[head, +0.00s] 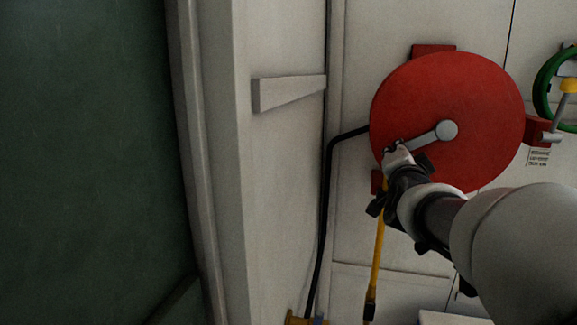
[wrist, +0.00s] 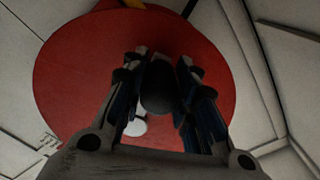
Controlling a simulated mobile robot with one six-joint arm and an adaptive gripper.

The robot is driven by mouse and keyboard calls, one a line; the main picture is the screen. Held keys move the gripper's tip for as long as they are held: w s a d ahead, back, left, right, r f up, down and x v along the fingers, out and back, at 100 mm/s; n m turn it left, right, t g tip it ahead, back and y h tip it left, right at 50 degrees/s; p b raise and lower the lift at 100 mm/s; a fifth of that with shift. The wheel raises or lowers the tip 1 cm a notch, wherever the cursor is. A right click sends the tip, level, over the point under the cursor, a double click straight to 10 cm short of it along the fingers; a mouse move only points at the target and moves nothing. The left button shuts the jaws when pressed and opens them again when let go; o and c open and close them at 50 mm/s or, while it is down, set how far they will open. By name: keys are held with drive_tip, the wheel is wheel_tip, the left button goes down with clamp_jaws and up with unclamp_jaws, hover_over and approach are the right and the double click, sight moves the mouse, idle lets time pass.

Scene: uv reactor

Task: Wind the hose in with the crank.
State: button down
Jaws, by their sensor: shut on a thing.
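The hose reel is a big red disc (head: 450,95) on the white wall, and it fills the middle of the wrist view (wrist: 75,75). Its grey crank arm (head: 425,138) runs from the hub down and left. My gripper (head: 393,150) is at the outer end of the crank, near the disc's lower left edge. In the wrist view my gripper (wrist: 160,85) is shut on the dark crank handle (wrist: 158,88), which stands between the fingers. The pale hub (wrist: 134,127) shows below it. A yellow hose (head: 377,240) hangs down from the reel's lower left; its upper end is behind my gripper.
A black pipe (head: 325,200) runs down the wall left of the reel. A white wedge-shaped bracket (head: 288,92) sticks out further left. A green wheel (head: 545,85) and a red block with a grey lever (head: 540,130) are close on the right. A dark green panel (head: 85,150) fills the far left.

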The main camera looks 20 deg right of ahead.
sight(400, 105)
drive_tip(key=r+m, duration=0.2)
drive_tip(key=a+r+m, duration=0.1)
drive_tip(key=r+m, duration=0.3)
drive_tip(key=r, duration=0.1)
drive_tip(key=shift+w+a, duration=0.2)
drive_tip(key=shift+w, duration=0.15)
drive_tip(key=r+m, duration=0.2)
drive_tip(key=m+p, duration=0.1)
drive_tip(key=shift+s+d+r, duration=0.15)
drive_tip(key=shift+d+r, duration=0.1)
drive_tip(key=shift+r, duration=0.15)
drive_tip(key=shift+s+d+r+m, duration=0.2)
drive_tip(key=shift+r+m, duration=0.4)
drive_tip(key=shift+m, duration=0.2)
drive_tip(key=c, duration=1.7)
unclamp_jaws()
drive_tip(key=o, duration=0.5)
drive_tip(key=shift+w+f, duration=0.1)
drive_tip(key=shift+w, duration=0.05)
drive_tip(key=shift+c, duration=0.2)
drive_tip(key=shift+f, duration=0.1)
drive_tip(key=shift+f, duration=0.1)
